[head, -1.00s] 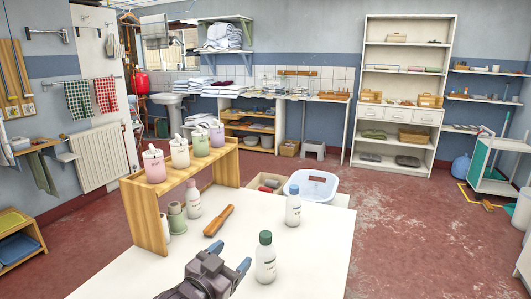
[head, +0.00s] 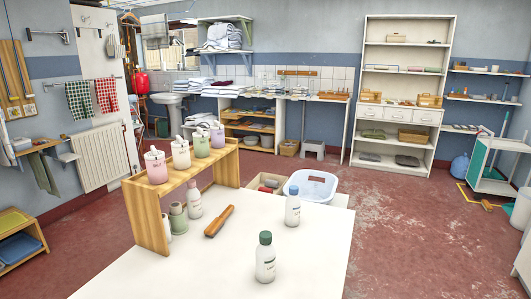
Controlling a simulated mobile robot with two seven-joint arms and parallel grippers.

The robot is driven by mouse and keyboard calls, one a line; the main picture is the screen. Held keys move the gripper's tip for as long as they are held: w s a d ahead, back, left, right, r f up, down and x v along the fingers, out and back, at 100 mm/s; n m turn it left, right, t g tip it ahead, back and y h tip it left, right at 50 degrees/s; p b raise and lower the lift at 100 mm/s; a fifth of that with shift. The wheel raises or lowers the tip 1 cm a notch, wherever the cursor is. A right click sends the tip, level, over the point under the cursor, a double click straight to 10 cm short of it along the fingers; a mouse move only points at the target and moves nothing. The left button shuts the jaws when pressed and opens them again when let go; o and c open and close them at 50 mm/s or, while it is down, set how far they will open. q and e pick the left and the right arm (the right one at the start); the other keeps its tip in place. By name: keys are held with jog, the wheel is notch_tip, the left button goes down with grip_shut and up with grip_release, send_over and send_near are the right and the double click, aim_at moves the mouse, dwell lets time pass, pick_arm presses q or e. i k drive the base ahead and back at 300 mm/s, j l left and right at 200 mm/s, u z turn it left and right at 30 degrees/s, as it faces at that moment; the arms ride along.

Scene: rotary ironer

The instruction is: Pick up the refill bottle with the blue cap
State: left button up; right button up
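The refill bottle with the blue cap (head: 292,208) stands upright on the white table (head: 310,262), near its far right edge. A similar white bottle with a green cap (head: 265,260) stands upright nearer to me. A third white bottle with a pinkish cap (head: 194,200) stands at the back left, by the wooden shelf. Neither of my grippers is in view.
A wooden shelf (head: 152,222) holding several pastel canisters stands along the table's left side. Green containers (head: 178,217) stand beside it. A brown wooden-handled tool (head: 219,221) lies mid-table. A white basin (head: 312,186) sits beyond the far edge. The table's front is clear.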

aim_at(293, 207)
jog(key=i+l+u, duration=0.2)
jog(key=l+u, duration=0.7)
jog(key=l, duration=0.2)
jog(key=l+u, duration=0.5)
jog(key=l, duration=0.15)
jog(key=i, duration=0.05)
